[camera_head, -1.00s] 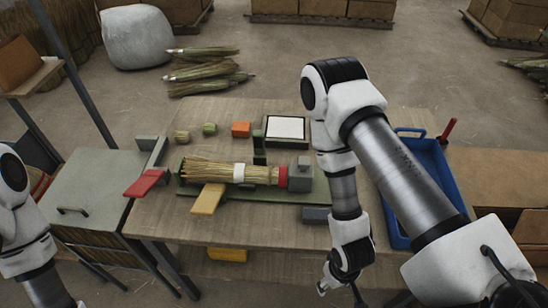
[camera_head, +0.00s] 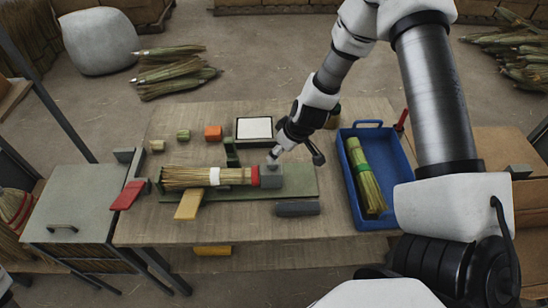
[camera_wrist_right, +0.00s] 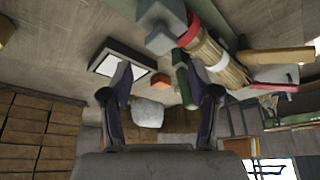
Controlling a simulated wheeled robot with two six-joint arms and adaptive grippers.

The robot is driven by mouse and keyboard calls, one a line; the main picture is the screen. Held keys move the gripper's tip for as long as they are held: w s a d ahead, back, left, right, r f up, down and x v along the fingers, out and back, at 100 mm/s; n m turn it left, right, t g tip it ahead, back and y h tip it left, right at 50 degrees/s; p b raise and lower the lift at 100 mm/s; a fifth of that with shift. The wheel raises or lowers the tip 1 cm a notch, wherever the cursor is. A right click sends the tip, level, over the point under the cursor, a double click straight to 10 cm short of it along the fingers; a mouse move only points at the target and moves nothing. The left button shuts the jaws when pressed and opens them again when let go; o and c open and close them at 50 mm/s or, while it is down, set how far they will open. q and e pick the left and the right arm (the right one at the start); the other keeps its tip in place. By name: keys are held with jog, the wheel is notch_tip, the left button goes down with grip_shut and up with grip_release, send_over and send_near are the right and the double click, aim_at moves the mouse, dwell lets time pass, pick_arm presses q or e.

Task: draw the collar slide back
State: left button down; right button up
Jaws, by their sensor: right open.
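The grey collar slide (camera_head: 271,177) sits on the green bench fixture (camera_head: 300,182) at the right end of the broom (camera_head: 190,176). The red collar (camera_head: 254,176) is around the broom's end, right against the slide. In the right wrist view the grey slide (camera_wrist_right: 162,24) and red collar (camera_wrist_right: 190,30) show at the top. My right gripper (camera_head: 294,156) is open and empty, above and just behind the slide; its fingers also show in the wrist view (camera_wrist_right: 161,78). I cannot tell whether a fingertip touches the slide. My left gripper is out of view.
A blue tray (camera_head: 349,205) holding a green-banded bundle (camera_head: 366,178) stands right. A dark grey block (camera_head: 298,208) lies in front of the fixture. A framed white pad (camera_head: 254,128) and orange block (camera_head: 213,133) are behind. Red (camera_head: 127,195) and yellow (camera_head: 188,205) levers stick out left.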

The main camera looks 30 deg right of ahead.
aim_at(271, 172)
jog(key=b+x, duration=0.3)
jog(key=x, duration=0.4)
